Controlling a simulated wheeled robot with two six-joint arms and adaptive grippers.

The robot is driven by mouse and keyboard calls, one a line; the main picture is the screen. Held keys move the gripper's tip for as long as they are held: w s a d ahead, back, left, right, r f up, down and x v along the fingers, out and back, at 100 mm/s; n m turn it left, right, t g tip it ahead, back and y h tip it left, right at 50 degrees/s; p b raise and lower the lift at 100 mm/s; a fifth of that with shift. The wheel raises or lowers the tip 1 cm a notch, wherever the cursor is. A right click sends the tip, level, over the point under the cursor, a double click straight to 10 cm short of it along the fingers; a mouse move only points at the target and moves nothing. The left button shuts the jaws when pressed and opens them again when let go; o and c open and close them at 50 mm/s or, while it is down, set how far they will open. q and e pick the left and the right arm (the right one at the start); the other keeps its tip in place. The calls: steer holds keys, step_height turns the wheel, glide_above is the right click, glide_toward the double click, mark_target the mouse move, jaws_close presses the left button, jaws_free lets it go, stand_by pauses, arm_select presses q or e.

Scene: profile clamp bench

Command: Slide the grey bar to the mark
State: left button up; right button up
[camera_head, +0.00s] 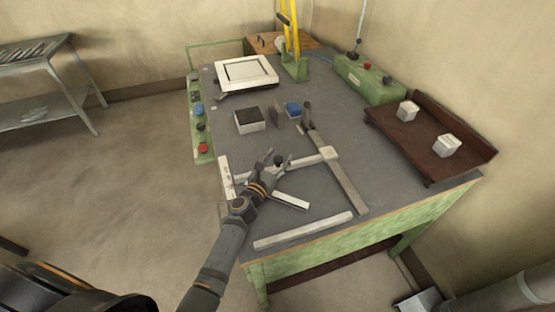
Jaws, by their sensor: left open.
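A long grey-brown bar (347,185) lies on the dark bench top (385,165), running from the middle toward the front right. A pale bar (305,161) runs across from the left and meets it at a light block (328,153). I cannot tell for certain which bar the task means, and I cannot make out a mark. My left gripper (275,158) is open over the pale bar, by a small dark knob. Whether it touches is unclear, and its arm hides part of the bar's left end. My right gripper is not in view.
Pale strips lie at the left edge (225,176), the front (305,231) and beside my left arm (290,200). A dark-topped box (250,120) and a blue block (292,109) stand behind. A brown tray (398,138) holds two white blocks at right.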

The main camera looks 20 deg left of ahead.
arm_select(q)
steer(key=s, duration=0.4)
steer(key=s+a, duration=0.1)
steer(key=s, duration=0.3)
steer(key=s+a, duration=0.1)
steer(key=s, duration=0.3)
steer(key=shift+a, duration=0.1)
steer(key=shift+w, duration=0.1)
